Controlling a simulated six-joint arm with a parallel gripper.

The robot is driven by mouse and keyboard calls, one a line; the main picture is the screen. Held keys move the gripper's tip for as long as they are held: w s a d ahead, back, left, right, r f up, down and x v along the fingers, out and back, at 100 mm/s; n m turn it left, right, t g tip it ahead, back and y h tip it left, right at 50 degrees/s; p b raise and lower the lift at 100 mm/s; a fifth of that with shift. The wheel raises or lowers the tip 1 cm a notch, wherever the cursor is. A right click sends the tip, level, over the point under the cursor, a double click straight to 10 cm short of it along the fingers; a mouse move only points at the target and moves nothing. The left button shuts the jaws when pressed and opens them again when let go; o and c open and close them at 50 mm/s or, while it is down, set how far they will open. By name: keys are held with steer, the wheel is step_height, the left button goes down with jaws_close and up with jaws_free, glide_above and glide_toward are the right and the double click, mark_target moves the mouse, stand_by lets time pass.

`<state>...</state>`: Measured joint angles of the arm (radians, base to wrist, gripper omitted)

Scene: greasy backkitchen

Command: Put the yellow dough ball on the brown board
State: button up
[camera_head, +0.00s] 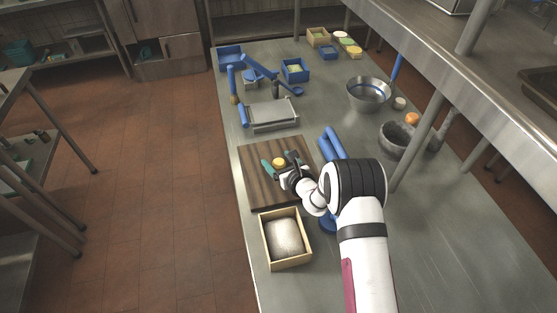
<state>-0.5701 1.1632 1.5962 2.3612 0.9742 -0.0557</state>
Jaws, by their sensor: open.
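The yellow dough ball (278,162) shows over the upper middle of the brown board (255,151). It appears to rest on the board; a small gap under it cannot be ruled out from this view. My gripper (284,168) is open, low over the board, right beside the ball on its near right side. Whether the fingers touch the ball cannot be told. My wrist and forearm cover the board's right part.
A teal-handled tool (267,169) lies on the board left of the ball. A wooden box with pale powder (269,247) stands at the board's near edge. A metal press-like tray (270,114) is behind it. A steel bowl (368,92) and grey mortar (396,139) stand right.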

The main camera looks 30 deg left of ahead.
steer(key=shift+r, duration=0.1)
steer(key=shift+s+d+r, duration=0.15)
steer(key=shift+d+r, duration=0.05)
steer(key=shift+d, duration=0.05)
steer(key=v, duration=1.1)
steer(key=shift+s+d, duration=0.1)
steer(key=shift+s, duration=0.05)
steer(key=s+d+r+n+g+y, duration=0.1)
steer(key=s+d+r+n+g, duration=0.1)
steer(key=s+r+n+g, duration=0.5)
steer(key=s+d+r+n+y, duration=0.1)
steer(key=s+r+n, duration=0.4)
steer(key=r, duration=0.5)
steer(key=s+d+n+h, duration=0.3)
steer(key=s+d+h, duration=0.2)
steer(key=s+d, duration=0.3)
steer(key=s+d+f+n+h, duration=0.1)
steer(key=s+d+n+h, duration=0.3)
steer(key=d, duration=1.2)
steer(key=s+h, duration=0.2)
steer(key=s, duration=0.2)
steer(key=shift+d+f+g, duration=0.15)
steer(key=shift+f+g, duration=0.15)
steer(key=shift+f, duration=0.05)
